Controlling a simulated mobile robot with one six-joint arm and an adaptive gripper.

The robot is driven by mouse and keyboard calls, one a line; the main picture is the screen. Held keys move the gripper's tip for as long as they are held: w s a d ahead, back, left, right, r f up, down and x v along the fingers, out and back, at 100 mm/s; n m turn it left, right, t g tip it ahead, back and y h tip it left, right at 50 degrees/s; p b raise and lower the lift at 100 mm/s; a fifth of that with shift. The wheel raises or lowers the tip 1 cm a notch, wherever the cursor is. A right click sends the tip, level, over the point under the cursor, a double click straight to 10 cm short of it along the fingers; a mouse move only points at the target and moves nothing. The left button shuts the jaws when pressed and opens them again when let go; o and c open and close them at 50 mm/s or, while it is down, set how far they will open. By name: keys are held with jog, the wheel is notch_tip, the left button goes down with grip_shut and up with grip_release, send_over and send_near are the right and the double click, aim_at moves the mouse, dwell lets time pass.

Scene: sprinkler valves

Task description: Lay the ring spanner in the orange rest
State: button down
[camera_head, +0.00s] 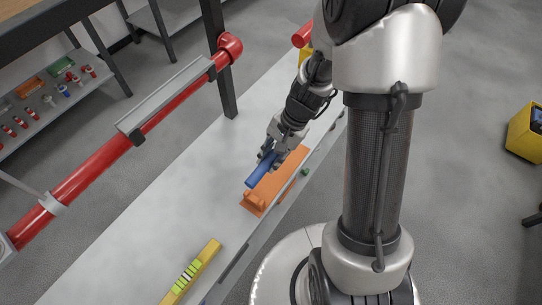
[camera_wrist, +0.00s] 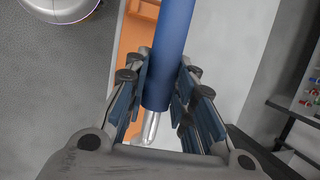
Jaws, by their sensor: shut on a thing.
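The ring spanner's blue handle (camera_head: 260,174) is held at a slant over the bench, close to the orange rest. My gripper (camera_head: 269,157) is shut on it. In the wrist view the blue handle (camera_wrist: 172,40) runs between the fingers of my gripper (camera_wrist: 166,92), with a bare metal end below it; the ring itself cannot be made out. The orange rest (camera_head: 274,188) lies along the bench's right edge, under and beside the handle. Part of it shows left of the handle in the wrist view (camera_wrist: 131,40). I cannot tell whether the spanner touches the rest.
The grey bench top (camera_head: 150,215) is clear to the left of the rest. A yellow spirit level (camera_head: 192,270) lies at the near end. A red pipe (camera_head: 95,165) runs along the left side. A small green piece (camera_head: 305,172) sits by the bench's right edge.

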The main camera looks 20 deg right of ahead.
jog(key=shift+f+b, duration=3.05)
jog(key=shift+f, duration=0.55)
jog(key=shift+f, duration=0.1)
jog(key=shift+f+b, duration=0.8)
jog(key=shift+f, duration=0.45)
jog(key=c, duration=1.3)
grip_release()
jog(key=shift+r, duration=0.1)
jog(key=v, duration=1.2)
